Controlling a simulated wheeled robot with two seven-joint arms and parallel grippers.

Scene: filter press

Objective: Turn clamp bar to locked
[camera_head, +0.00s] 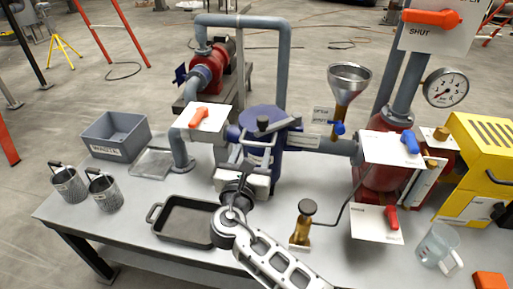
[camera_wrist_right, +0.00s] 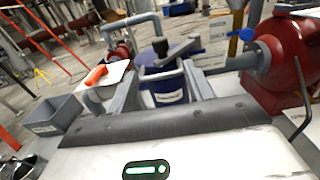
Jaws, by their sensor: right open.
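My right gripper (camera_head: 257,157) is open in front of the vessel, below the bar in the picture. Its two fingers (camera_wrist_right: 163,77) point at the vessel with nothing visibly held between them. My left gripper is out of view. The lettering beside the bar is too small to read.
A black tray (camera_head: 187,236), two mesh baskets (camera_head: 70,186) and a grey waste bin (camera_head: 117,133) are at the left. An orange-handled valve (camera_head: 198,117) and a funnel (camera_head: 349,75) flank the vessel. A brass tool (camera_head: 302,227) stands right of my right arm.

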